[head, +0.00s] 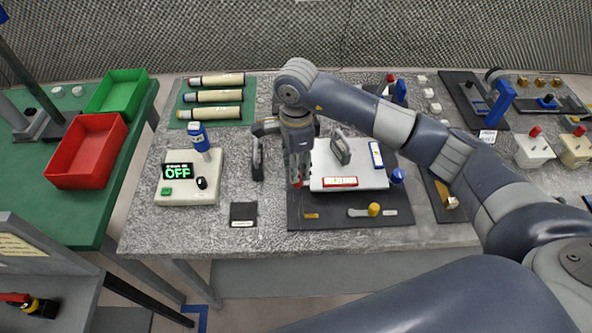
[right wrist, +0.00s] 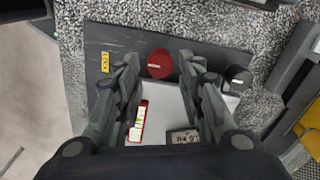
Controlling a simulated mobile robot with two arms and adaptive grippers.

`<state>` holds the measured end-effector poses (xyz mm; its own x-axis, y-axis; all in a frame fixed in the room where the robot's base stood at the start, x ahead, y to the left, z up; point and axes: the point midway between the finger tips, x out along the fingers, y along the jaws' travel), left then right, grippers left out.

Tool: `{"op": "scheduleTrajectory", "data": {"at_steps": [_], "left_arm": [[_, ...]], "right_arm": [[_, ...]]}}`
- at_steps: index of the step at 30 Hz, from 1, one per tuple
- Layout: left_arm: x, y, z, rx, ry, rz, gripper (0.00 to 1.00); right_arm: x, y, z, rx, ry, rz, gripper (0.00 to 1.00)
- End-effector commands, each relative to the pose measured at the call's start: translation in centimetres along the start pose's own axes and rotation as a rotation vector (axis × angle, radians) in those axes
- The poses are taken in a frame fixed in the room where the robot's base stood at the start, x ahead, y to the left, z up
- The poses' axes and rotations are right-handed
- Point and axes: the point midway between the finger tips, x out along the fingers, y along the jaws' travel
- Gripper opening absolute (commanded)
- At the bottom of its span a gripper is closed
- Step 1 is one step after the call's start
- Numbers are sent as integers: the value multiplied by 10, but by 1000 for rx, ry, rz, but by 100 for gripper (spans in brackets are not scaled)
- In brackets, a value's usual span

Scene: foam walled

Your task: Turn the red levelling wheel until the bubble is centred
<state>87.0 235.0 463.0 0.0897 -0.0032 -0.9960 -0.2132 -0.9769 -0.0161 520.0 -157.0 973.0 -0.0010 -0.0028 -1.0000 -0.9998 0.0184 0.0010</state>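The red levelling wheel (right wrist: 160,63) lies ahead of and between the fingertips in the right wrist view. In the head view only a bit of red (head: 297,184) shows by the fingers. My right gripper (head: 298,178) hangs over the left edge of the white levelling plate (head: 325,160). In the wrist view the gripper (right wrist: 158,72) is open, with nothing between its fingers. A red-framed vial (head: 334,183) lies along the plate's front edge and also shows in the wrist view (right wrist: 141,120); its bubble is too small to place. My left gripper is not in view.
A blue-framed vial (head: 376,155) and a blue knob (head: 397,176) are at the plate's right. A grey dial (head: 340,149) stands on the plate. A white box with an OFF display (head: 187,187) stands left. A brass knob (head: 374,209) lies in front.

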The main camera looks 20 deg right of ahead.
Motion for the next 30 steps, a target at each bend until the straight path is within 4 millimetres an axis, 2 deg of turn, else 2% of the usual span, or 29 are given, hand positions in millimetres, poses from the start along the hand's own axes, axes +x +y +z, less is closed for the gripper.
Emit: {"op": "scheduleTrajectory", "data": {"at_steps": [3, 9, 19, 20, 21, 24, 30], "left_arm": [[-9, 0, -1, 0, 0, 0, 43], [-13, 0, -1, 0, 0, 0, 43], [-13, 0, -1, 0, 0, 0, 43], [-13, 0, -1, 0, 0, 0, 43], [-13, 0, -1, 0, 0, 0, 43], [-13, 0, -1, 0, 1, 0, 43], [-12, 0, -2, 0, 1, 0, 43]], "right_arm": [[19, 2, 1, -1, -1, 4, 36], [40, 0, 1, -1, -3, 0, 36], [45, 0, 1, -1, -3, -1, 36], [45, 0, 1, -1, -3, -1, 31], [45, 0, 1, -1, -3, -1, 22], [44, 0, 1, -1, -3, -1, 3], [44, 0, 1, 5, -3, -2, 3]]}}
